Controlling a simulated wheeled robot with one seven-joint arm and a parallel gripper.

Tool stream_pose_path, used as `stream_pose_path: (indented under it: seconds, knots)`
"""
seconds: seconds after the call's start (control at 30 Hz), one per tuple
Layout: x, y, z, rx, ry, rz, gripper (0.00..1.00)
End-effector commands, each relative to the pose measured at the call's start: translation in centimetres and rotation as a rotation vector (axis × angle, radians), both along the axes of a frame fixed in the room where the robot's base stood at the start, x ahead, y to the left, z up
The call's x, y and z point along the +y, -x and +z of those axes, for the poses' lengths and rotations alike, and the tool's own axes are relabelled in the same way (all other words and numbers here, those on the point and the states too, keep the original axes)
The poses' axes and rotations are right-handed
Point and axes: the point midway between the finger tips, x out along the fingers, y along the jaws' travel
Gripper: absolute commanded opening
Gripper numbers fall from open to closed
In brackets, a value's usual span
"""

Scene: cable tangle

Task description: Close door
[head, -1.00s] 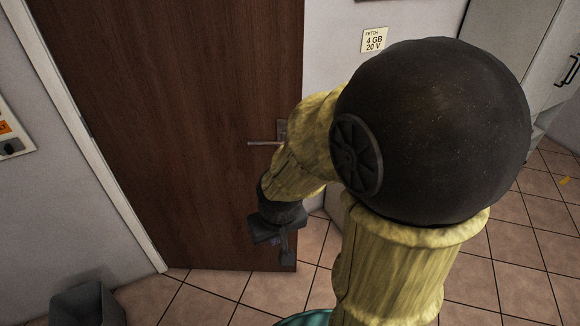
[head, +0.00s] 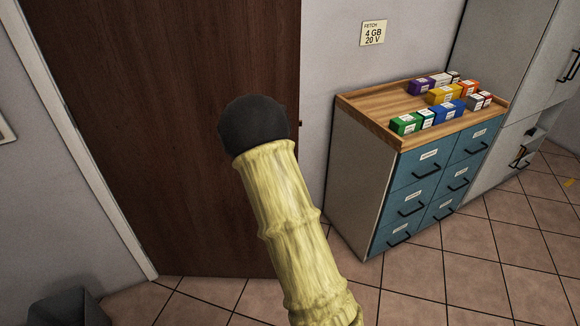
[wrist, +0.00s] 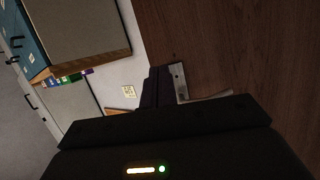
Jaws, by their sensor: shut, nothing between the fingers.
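The dark brown wooden door (head: 150,130) fills the left and middle of the head view. Its free edge is on the right, with a small latch part (head: 300,123) showing there; I cannot tell exactly how far it stands open. In the head view my arm hides the handle and my gripper. In the wrist view the door (wrist: 245,45) is on the right, with a pale metal handle (wrist: 206,97) and its plate (wrist: 180,80). My gripper (wrist: 155,85) shows as dark, shut fingers beside the handle plate, near the door's edge. Contact is unclear.
A blue-drawer cabinet (head: 345,190) with several coloured boxes on its wooden top stands right of the door. A tall grey cabinet (head: 490,90) is further right. A dark bin (head: 70,308) sits at the lower left. Tiled floor (head: 420,290) is clear in front of the cabinet.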

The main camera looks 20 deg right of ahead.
Motion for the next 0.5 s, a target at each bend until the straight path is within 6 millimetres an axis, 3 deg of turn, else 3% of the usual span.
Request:
stream_pose_path:
  seconds: [0.03, 0.1, 0.3, 0.5]
  knots:
    - [-0.7, -0.4, -1.8, -0.047, 0.038, -0.008, 0.0]
    - [-1.4, -0.9, -2.3, -0.122, 0.09, -0.011, 0.0]
    - [-2.2, -1.3, -2.5, -0.254, 0.181, -0.005, 0.0]
    - [-2.3, -1.3, -2.2, -0.268, 0.189, -0.004, 0.0]
